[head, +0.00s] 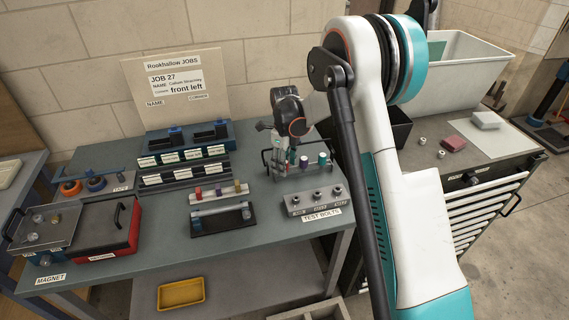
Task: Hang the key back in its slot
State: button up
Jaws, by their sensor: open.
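A small grey rack (312,168) with a dark carrying handle stands on the bench, right of centre. My gripper (284,152) is low over the left part of this rack, fingers pointing down, open. A red-and-green piece shows close to its fingers; I cannot tell whether they touch it. The gripper and my arm hide part of the rack. I cannot tell which key the task means.
A grey block of test bolts (313,200) stands just in front of the rack. A dark tray (222,219) with a grey bar lies left of it. A red box (108,226) is further left. A pale bin (460,68) stands behind right.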

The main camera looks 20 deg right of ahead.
notch_tip(320, 180, up, 12)
jog(key=shift+f, duration=0.15)
dwell(0.3)
jog(key=s+r+n+t+b, duration=0.1)
jog(key=s+r+n+t, duration=0.1)
jog(key=s+r+n, duration=0.6)
jog(key=s+r+n+t+b, duration=0.1)
jog(key=s+r+n, duration=0.3)
jog(key=s, duration=0.5)
jog(key=s+f+n+t+b, duration=0.1)
jog(key=s+f+n+t, duration=0.1)
jog(key=s+n, duration=0.5)
jog(key=s+f+n+t+b, duration=0.1)
jog(key=s+f+n+t, duration=0.1)
jog(key=s+n, duration=0.6)
jog(key=s+f, duration=0.1)
jog(key=s, duration=0.2)
jog(key=shift+s+f, duration=0.2)
